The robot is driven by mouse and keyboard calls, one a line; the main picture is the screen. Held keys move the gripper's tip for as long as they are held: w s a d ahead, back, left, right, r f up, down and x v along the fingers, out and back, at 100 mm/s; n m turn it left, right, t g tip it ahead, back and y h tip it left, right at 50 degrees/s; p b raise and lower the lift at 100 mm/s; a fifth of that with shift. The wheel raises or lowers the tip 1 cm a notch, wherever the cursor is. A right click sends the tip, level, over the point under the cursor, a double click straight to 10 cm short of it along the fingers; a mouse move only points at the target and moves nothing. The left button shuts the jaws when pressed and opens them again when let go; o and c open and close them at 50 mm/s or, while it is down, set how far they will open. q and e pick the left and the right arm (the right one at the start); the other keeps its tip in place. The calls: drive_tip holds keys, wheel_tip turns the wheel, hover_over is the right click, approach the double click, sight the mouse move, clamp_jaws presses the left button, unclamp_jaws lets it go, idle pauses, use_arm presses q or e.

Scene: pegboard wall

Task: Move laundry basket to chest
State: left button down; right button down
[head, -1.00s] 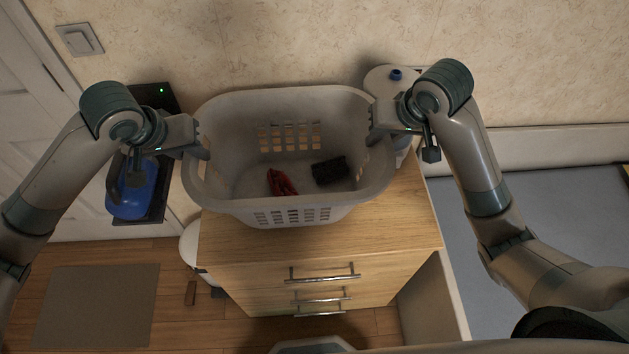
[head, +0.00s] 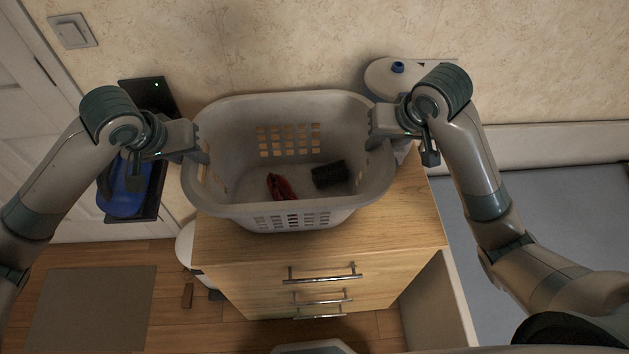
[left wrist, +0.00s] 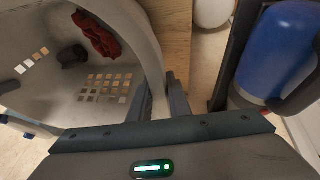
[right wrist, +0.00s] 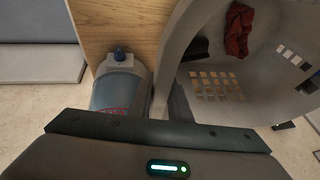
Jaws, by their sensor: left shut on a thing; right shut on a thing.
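The pale grey laundry basket (head: 290,214) is upright over the top of the wooden chest (head: 400,232) in the head view. A red cloth (head: 281,187) and a dark item (head: 330,174) lie inside it. My left gripper (head: 200,143) is shut on the basket's left rim, and my right gripper (head: 376,128) is shut on its right rim. The rim also shows between the fingers in the left wrist view (left wrist: 152,70) and the right wrist view (right wrist: 172,60). I cannot tell whether the basket's bottom touches the chest top.
A blue jug (head: 128,188) sits on a dark wall unit at left. The wall is close behind. The chest's front strip is clear.

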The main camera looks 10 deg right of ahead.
use_arm(q)
drive_tip(key=shift+d+f+b, duration=0.15)
drive_tip(key=shift+f+b, duration=0.4)
drive_tip(key=shift+f, duration=0.15)
use_arm(e)
drive_tip(key=shift+a+f, duration=0.15)
drive_tip(key=shift+f, duration=0.55)
use_arm(q)
drive_tip(key=c, duration=1.6)
unclamp_jaws()
drive_tip(key=shift+r, duration=0.15)
drive_tip(key=shift+c, duration=0.2)
use_arm(e)
drive_tip(key=c, duration=1.7)
unclamp_jaws()
drive_tip(key=shift+r, duration=0.15)
drive_tip(key=shift+o, duration=0.2)
use_arm(q)
drive_tip(key=shift+s+a+r, duration=0.1)
drive_tip(key=shift+a+r, duration=0.1)
drive_tip(key=shift+r, duration=0.15)
drive_tip(key=v, duration=1.1)
drive_tip(key=shift+s, duration=0.15)
drive_tip(key=shift+r, duration=0.1)
use_arm(e)
drive_tip(key=shift+r, duration=0.1)
